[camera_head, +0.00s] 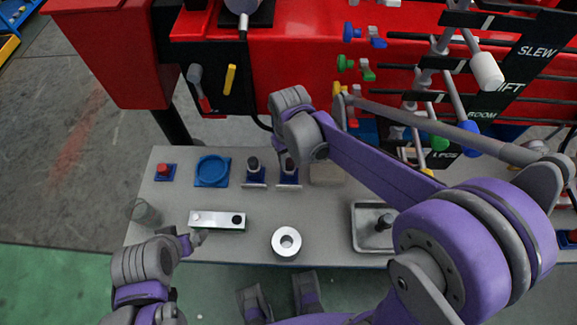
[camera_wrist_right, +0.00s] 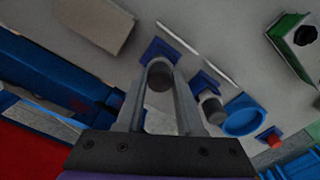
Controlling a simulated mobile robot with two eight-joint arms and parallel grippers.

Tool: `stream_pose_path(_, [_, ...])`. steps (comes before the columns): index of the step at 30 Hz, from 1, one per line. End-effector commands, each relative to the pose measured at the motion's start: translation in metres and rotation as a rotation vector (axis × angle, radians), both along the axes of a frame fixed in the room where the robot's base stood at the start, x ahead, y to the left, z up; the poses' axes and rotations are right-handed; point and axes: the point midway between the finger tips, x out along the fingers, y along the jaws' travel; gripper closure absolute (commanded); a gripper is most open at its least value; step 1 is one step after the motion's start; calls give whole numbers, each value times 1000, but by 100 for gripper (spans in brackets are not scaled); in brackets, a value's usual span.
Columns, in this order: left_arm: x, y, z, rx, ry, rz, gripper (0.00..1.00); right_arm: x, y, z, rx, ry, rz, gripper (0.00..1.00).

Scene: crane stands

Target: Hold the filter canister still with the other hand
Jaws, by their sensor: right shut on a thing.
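My right gripper (camera_wrist_right: 160,64) is shut on a grey cylinder with a dark top (camera_wrist_right: 160,78), which stands on a blue base at the back of the grey table. In the head view my right wrist hides part of this cylinder (camera_head: 289,168). A similar cylinder (camera_head: 254,166) stands just left of it, and also shows in the wrist view (camera_wrist_right: 213,107). No label tells which thing is the filter canister. My left gripper (camera_head: 197,238) is low at the front left, beside a pale green-edged block with a black knob (camera_head: 218,220); its fingers are too small to judge.
The table (camera_head: 330,225) also holds a blue round dish (camera_head: 212,171), a red button on a blue base (camera_head: 164,171), a clear cup (camera_head: 146,212), a pale ring (camera_head: 286,242) and a metal tray (camera_head: 360,242). The red crane body (camera_head: 300,65) with levers rises behind.

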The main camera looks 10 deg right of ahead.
Motion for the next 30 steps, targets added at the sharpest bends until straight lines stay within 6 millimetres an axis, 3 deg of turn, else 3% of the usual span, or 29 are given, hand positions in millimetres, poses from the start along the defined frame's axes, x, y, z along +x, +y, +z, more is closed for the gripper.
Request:
stream_pose_path(10, [0, 0, 3, 0, -1, 0, 0, 0, 0, 4, 0, 0, 0, 100])
stream_pose_path(30, [5, 0, 28, 0, -11, 0, 0, 0, 0, 38, 0, -1, 0, 100])
